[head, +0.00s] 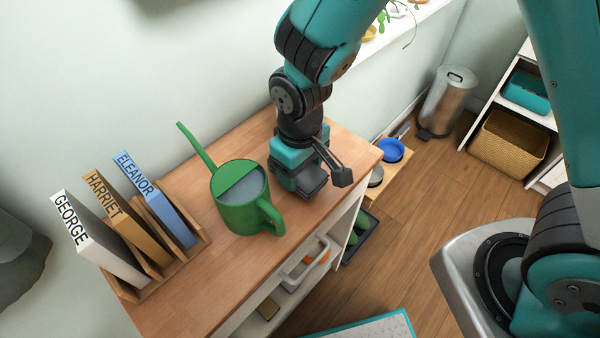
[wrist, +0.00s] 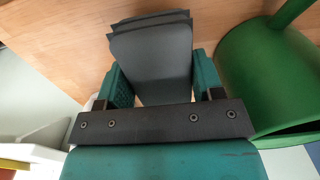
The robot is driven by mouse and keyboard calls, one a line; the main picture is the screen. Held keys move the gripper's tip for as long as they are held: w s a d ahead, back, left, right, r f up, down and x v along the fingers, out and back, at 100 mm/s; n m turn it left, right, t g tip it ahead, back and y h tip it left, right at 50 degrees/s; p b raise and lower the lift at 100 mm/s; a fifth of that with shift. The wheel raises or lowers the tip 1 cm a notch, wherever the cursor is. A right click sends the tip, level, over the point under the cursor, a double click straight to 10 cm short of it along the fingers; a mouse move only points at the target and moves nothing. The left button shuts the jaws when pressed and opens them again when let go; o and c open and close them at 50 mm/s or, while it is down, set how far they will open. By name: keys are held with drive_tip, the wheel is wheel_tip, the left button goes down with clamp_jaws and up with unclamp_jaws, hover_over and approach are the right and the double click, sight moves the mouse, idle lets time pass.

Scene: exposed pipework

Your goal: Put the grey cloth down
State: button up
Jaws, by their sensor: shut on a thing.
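The grey cloth (wrist: 150,55) is a folded, dark grey stack of layers between the two teal fingers of my gripper (wrist: 155,85) in the wrist view. My gripper is shut on it. In the head view my gripper (head: 306,180) is at the right end of the wooden shelf top (head: 190,290), right of the green watering can (head: 240,200). The cloth shows there only as a small dark patch under the gripper. I cannot tell whether it touches the wood.
The watering can also shows close on the right in the wrist view (wrist: 265,80). A wooden holder with books labelled George (head: 95,240), Harriet (head: 125,220) and Eleanor (head: 155,200) stands at the left. Bare wood lies between them and along the front edge. A metal bin (head: 447,100) stands beyond.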

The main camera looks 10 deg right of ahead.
drive_tip(key=shift+f, duration=1.1)
drive_tip(key=shift+f, duration=0.15)
drive_tip(key=o, duration=0.9)
